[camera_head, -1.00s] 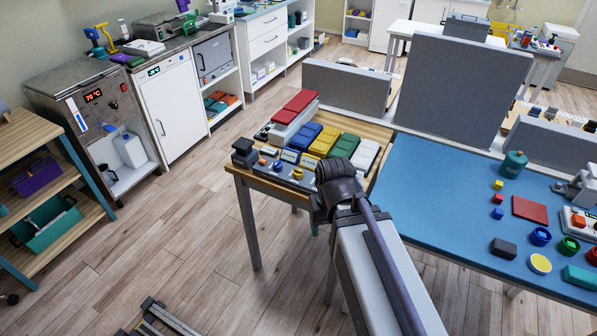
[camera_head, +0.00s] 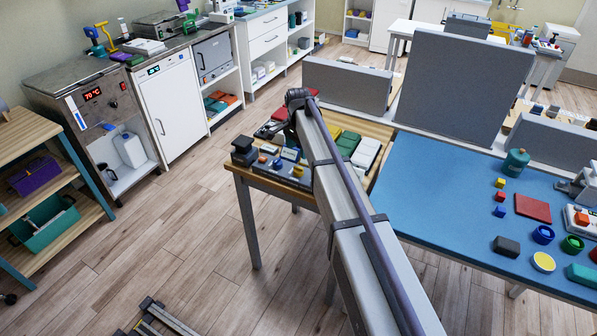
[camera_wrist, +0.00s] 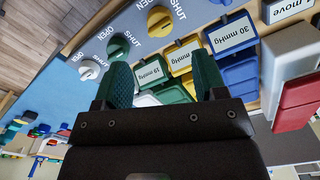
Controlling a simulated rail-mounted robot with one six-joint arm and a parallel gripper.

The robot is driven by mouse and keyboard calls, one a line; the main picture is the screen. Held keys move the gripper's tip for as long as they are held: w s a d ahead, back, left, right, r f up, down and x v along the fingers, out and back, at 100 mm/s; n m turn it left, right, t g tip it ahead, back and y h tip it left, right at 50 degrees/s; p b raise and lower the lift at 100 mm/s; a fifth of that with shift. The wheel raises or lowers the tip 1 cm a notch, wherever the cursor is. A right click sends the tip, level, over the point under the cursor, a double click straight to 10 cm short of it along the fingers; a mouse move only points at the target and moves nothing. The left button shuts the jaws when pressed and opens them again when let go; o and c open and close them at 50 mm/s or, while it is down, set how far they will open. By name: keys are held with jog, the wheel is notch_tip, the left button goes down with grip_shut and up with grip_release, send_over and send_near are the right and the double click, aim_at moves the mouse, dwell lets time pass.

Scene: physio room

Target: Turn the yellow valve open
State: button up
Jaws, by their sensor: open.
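The yellow valve (camera_wrist: 160,20) is a round knob on a blue-grey panel in the wrist view, with SHUT and OPEN printed beside it. Which mark its handle points at is hard to tell. It shows small in the head view (camera_head: 298,171) at the front of the wooden table. My gripper (camera_wrist: 162,70) has two teal fingers, spread apart with nothing held between them. In the wrist picture the yellow valve lies beyond the fingertips, above the gap; no contact shows. In the head view my arm reaches over the table and the fingers cannot be made out.
A green valve (camera_wrist: 117,47) and a white valve (camera_wrist: 88,69) sit in line with the yellow one; a blue valve is cut off at the top edge.

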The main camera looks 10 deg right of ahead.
aim_at(299, 168)
notch_tip(299, 168, down, 9)
jog(key=b, duration=0.8)
jog(key=shift+f, duration=0.2)
jog(key=shift+r, duration=0.1)
jog(key=c, duration=0.9)
